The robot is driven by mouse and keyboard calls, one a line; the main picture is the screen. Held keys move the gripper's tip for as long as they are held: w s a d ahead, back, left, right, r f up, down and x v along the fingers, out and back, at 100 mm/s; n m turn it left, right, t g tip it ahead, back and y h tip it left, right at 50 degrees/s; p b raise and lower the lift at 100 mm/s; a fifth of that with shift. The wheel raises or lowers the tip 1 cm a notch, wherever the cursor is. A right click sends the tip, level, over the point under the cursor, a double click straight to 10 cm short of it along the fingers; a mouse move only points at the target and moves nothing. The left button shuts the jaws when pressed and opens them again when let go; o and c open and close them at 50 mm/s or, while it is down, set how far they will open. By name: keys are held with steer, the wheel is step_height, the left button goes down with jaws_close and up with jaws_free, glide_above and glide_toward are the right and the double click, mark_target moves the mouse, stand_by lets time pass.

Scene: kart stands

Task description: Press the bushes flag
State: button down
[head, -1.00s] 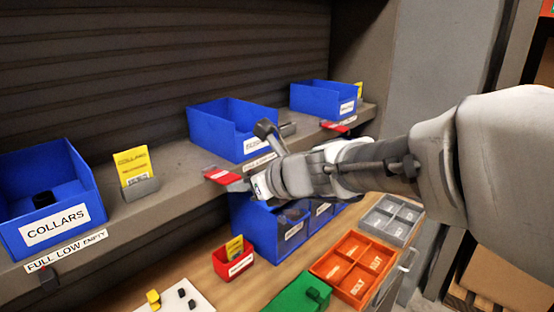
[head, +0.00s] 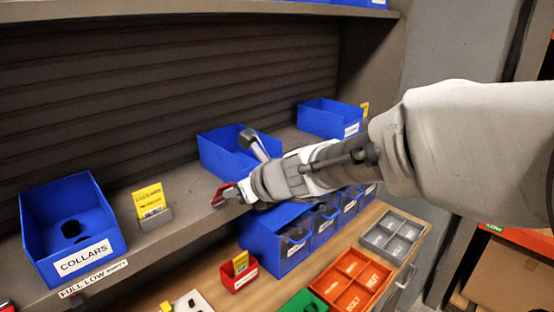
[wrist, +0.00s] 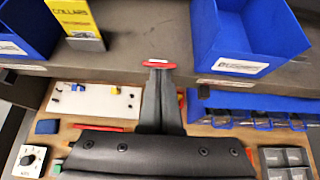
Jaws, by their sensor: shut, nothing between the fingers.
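The red flag (head: 219,197) is at the shelf's front edge, left of the middle blue bin (head: 222,155). In the wrist view the flag (wrist: 162,65) shows as a thin red strip just beyond my fingertips. My gripper (head: 238,193) is shut and empty, with its tips at the flag. I cannot tell whether they touch it or are just short of it. The wrist view shows the closed fingers (wrist: 160,72) pointing at the strip. The middle bin's label is hidden by my arm in the head view and unreadable in the wrist view.
The COLLARS bin (head: 77,216) and a yellow card (head: 150,199) stand on the shelf to the left. Another blue bin (head: 329,117) stands farther right. Below are blue bins (head: 273,240), a red box (head: 238,274) and an orange tray (head: 350,280).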

steer(key=shift+w+a+r, duration=0.2)
steer(key=shift+r, duration=0.25)
steer(key=shift+w+a+f, duration=0.1)
steer(key=shift+w+f, duration=0.05)
steer(key=shift+r+p, duration=0.85)
steer(key=shift+p, duration=0.05)
steer(key=shift+f, duration=0.1)
